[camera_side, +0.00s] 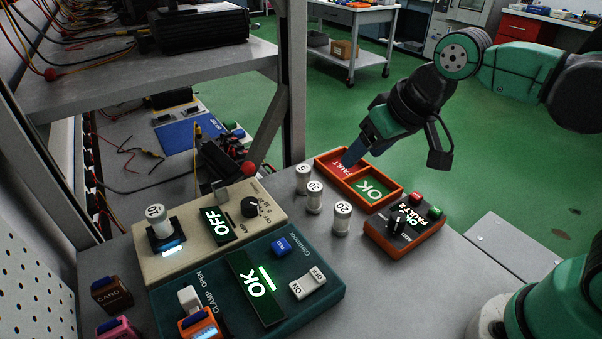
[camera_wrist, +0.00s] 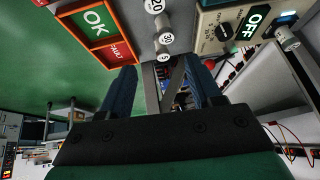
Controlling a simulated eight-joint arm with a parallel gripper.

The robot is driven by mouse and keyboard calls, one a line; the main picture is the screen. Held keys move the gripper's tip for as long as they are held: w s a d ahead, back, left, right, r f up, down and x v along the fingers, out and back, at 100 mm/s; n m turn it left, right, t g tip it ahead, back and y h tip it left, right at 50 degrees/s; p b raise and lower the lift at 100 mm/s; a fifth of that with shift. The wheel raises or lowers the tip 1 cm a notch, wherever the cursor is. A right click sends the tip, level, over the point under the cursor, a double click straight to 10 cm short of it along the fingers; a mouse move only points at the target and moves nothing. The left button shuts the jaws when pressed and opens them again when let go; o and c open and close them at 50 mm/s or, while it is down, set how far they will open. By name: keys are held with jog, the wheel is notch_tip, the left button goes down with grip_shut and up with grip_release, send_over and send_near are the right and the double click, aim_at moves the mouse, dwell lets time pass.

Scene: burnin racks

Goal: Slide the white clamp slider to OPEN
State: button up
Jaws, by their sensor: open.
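The white clamp slider (camera_side: 188,297) is on the left part of the dark teal panel (camera_side: 335,288) in the side view, beside the CLAMP and OPEN lettering. I cannot tell exactly which mark it stands at. My gripper (camera_side: 353,152) is far from the slider, above the red and green tray at the back right. It is open and empty; in the wrist view its two blue fingers (camera_wrist: 163,88) stand apart. The slider is not visible in the wrist view.
The teal panel carries an OK display (camera_side: 262,289), a blue button (camera_side: 281,246) and a white ON/OFF switch (camera_side: 307,283). Behind it are a beige OFF unit (camera_side: 180,264), weights (camera_side: 342,218), the FAULT/OK tray (camera_side: 400,198) and an orange-black unit (camera_side: 405,243). A rack post (camera_side: 294,80) stands behind.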

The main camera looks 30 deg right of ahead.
jog(key=w+a+g, duration=0.2)
jog(key=w+a, duration=0.1)
jog(key=a, duration=0.4)
jog(key=g+h, duration=0.1)
jog(key=g, duration=0.3)
send_over(186, 294)
notch_tip(186, 294, down, 5)
jog(key=shift+d+r, duration=0.1)
jog(key=shift+f, duration=2.9)
grip_shut()
